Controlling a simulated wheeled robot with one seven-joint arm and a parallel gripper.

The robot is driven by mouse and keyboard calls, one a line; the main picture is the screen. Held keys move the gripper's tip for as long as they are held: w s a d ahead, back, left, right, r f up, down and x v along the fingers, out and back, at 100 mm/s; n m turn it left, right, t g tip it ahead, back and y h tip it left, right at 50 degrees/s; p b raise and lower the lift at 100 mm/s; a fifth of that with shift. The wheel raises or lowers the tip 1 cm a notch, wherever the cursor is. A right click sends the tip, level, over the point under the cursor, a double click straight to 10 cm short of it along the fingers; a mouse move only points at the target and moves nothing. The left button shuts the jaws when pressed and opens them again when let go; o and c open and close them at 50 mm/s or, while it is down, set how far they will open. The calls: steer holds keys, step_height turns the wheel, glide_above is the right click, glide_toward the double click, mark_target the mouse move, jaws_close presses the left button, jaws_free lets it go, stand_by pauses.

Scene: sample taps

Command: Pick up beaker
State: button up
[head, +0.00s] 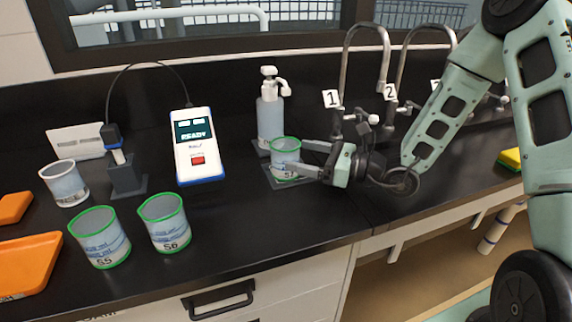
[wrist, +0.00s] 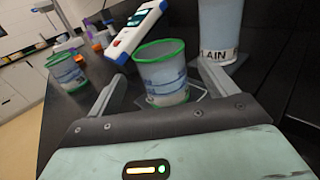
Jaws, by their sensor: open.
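A green-rimmed clear beaker (head: 286,160) with a partly hidden label stands on a dark square pad (head: 270,178) on the black counter. My gripper (head: 305,160) reaches it from the right, with its fingers open on either side of it. In the wrist view the same beaker (wrist: 162,75) stands upright between the two spread fingers (wrist: 160,88). I cannot tell whether either finger touches it. Two more green-rimmed beakers, S5 (head: 100,238) and S6 (head: 165,223), stand at the front left.
A pump bottle (head: 270,112) stands right behind the beaker. A handheld meter (head: 199,148) reading READY, a probe stand (head: 124,172), another beaker (head: 65,184) and orange trays (head: 30,262) are to the left. Numbered taps (head: 345,85) rise behind my gripper.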

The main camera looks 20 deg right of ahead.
steer(key=shift+p+x, duration=0.45)
steer(key=shift+x, duration=2.25)
steer(key=shift+w+r, duration=0.1)
steer(key=shift+r, duration=0.05)
steer(key=c, duration=1.1)
